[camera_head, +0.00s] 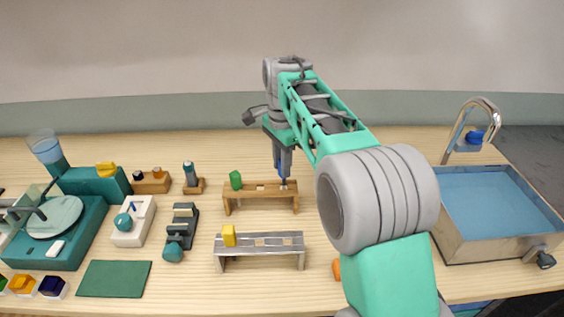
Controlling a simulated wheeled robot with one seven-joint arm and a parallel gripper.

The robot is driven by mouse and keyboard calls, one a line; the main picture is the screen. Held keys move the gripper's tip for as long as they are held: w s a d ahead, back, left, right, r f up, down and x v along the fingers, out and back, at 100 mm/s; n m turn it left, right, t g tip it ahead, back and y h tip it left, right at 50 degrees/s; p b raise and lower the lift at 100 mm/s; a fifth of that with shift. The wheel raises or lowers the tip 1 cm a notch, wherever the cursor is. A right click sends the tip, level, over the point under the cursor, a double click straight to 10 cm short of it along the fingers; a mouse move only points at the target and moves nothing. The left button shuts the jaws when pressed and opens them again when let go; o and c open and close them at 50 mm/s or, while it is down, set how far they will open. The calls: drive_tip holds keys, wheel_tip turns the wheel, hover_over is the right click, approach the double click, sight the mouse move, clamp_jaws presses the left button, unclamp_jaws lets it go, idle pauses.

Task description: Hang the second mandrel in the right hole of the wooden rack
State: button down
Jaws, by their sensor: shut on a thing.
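The wooden rack (247,193) stands near the middle of the table. A green-topped mandrel (235,180) sits at its left end. A hole shows in the middle of its top. My gripper (283,168) is pointing down over the rack's right end, shut on a slim mandrel (283,183), of which little shows. The mandrel's lower end meets the rack top near the right hole in this view; I cannot tell whether it is inside the hole or just above it. The fingers hide most of its upper part.
A grey metal rack (286,243) with a yellow-topped piece (229,236) stands in front. A blue-floored basin (490,200) with a curved tap is at the right. A torch-like tool (191,175) stands left of the wooden rack. A green mat (114,279) lies front left.

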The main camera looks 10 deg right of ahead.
drive_tip(key=shift+f+b, duration=1)
drive_tip(key=shift+f, duration=0.9)
drive_tip(key=c, duration=1.1)
unclamp_jaws()
wheel_tip(320, 180, up, 8)
drive_tip(key=shift+f, duration=0.1)
drive_tip(key=shift+f, duration=0.1)
